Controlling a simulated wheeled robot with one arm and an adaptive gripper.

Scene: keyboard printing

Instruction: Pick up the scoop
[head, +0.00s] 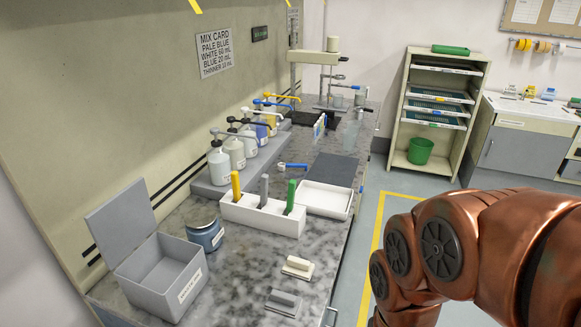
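I cannot pick out a scoop for certain. A small blue-handled item (292,166) lies on the marble counter behind the white holder, and its shape is too small to tell. The white holder (262,215) has upright yellow (236,186), grey (264,188) and green (290,196) handles; their lower ends are hidden inside it. My copper-coloured arm fills the lower right, in front of the floor. My gripper is out of view.
On the counter stand an open grey box (162,272), a blue tin (205,235), two small blocks with grips (298,267) (284,302), a white tray (325,198), a dark mat (332,169) and several pump bottles (219,163). A shelf (433,115) stands beyond the floor.

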